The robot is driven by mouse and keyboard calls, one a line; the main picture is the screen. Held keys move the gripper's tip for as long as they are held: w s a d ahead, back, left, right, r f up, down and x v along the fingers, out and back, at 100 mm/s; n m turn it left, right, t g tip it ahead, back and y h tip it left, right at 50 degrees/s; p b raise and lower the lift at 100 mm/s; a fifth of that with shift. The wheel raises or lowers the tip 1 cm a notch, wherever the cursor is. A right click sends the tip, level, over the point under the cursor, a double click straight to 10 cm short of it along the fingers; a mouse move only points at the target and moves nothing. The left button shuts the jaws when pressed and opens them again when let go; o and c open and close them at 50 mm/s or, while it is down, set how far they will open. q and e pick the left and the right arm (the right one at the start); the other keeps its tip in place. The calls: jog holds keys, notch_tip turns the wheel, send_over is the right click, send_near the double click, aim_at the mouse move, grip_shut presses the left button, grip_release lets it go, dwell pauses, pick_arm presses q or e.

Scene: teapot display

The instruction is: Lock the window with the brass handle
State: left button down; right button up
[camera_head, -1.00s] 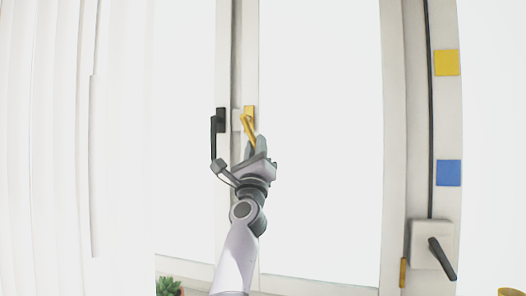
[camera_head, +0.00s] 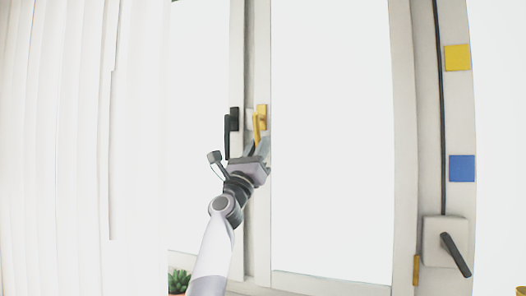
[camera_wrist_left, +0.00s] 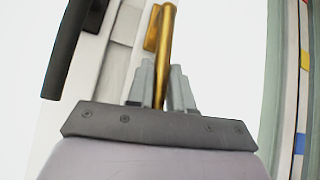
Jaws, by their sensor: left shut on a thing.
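The brass handle (camera_head: 257,124) sits on the right window sash in the head view, its lever pointing almost straight down. It also shows in the left wrist view (camera_wrist_left: 166,40), running down between the fingers. My left gripper (camera_head: 258,148) is shut on the lower part of the brass lever. In the wrist view the gripper (camera_wrist_left: 161,88) has a finger on each side of the lever. The fingers hide part of the lever's end. My right gripper is in neither view.
A black handle (camera_head: 232,132) hangs down on the sash just left of the brass one. A grey crank lever (camera_head: 455,254) on a white box is at the lower right. Yellow (camera_head: 457,57) and blue (camera_head: 462,168) squares are on the right frame. A plant (camera_head: 178,281) stands at the lower left.

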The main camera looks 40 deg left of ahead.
pick_arm(q)
jog(key=shift+s+a+r+m+h, duration=0.15)
jog(key=shift+a+m+h, duration=0.1)
jog(key=shift+m+h, duration=0.35)
jog(key=shift+s+a+r+m+h, duration=0.1)
jog(key=shift+a+m+h, duration=0.1)
jog(key=shift+m+h, duration=0.4)
jog(key=shift+h+b, duration=0.3)
jog(key=c, duration=1.1)
grip_release()
jog(key=shift+w+f, duration=0.1)
jog(key=shift+f, duration=0.05)
